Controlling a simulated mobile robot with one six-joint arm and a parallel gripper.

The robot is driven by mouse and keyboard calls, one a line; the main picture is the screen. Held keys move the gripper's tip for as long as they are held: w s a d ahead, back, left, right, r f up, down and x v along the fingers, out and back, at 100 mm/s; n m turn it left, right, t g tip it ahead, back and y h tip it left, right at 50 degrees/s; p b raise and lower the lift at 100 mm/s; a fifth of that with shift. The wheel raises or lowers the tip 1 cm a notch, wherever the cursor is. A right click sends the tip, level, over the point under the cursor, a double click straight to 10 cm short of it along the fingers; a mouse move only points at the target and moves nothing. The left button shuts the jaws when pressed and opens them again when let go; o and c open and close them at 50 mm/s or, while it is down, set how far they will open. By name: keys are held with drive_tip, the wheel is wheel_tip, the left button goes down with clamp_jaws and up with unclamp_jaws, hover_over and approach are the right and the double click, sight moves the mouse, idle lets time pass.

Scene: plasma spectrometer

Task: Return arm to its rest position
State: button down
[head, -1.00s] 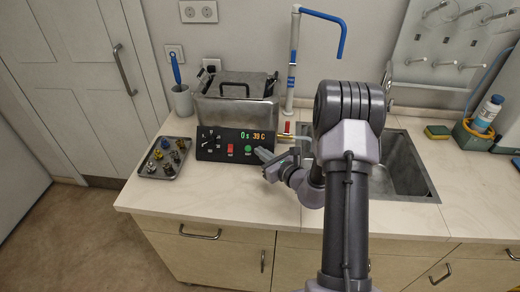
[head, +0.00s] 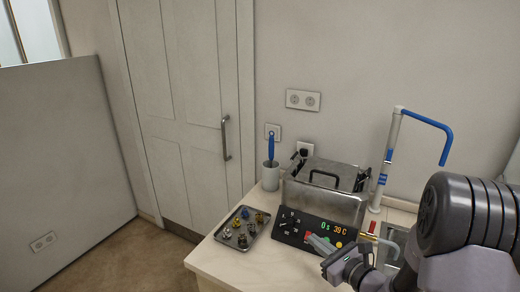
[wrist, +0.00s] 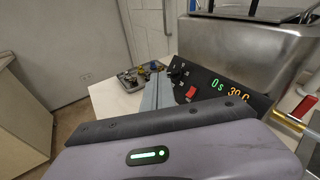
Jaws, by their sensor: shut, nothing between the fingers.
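My gripper (head: 320,244) is shut and empty. In the head view it is in front of the control panel (head: 296,226) of the metal bath, covering part of its buttons. My arm comes in from the right edge of the head view. In the wrist view the closed fingers (wrist: 156,92) point away over the counter, just left of the panel and its red switch (wrist: 191,93). The panel's display (head: 333,230) reads 0 s and 39 C. I cannot tell whether the fingers touch the panel.
The lidded metal bath (head: 325,205) stands on the counter (head: 222,262). A tray of small parts (head: 241,228) is to its left, with a cup holding a blue-handled brush (head: 270,177) behind. A blue-tipped faucet (head: 393,150) and the sink are right. Open floor (head: 125,265) lies left.

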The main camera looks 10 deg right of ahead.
drive_tip(key=s+a+r+n+g+y+b, duration=0.15)
drive_tip(key=s+a+r+n+g, duration=0.3)
drive_tip(key=s+a+n, duration=0.45)
drive_tip(key=s+a+r+n+g+y, duration=0.35)
drive_tip(key=s+a+n+g, duration=0.35)
drive_tip(key=a, duration=0.4)
drive_tip(key=s+d+n+t+h, duration=0.1)
drive_tip(key=s+d+n+h, duration=0.3)
drive_tip(key=s, duration=0.2)
drive_tip(key=s+d+r+n+t+h+b, duration=0.1)
drive_tip(key=s+d+n+h, duration=0.3)
drive_tip(key=s+n+h, duration=0.1)
drive_tip(key=shift+s+r, duration=0.2)
drive_tip(key=shift+s, duration=0.4)
drive_tip(key=shift+d+t, duration=0.1)
drive_tip(key=shift+t, duration=0.15)
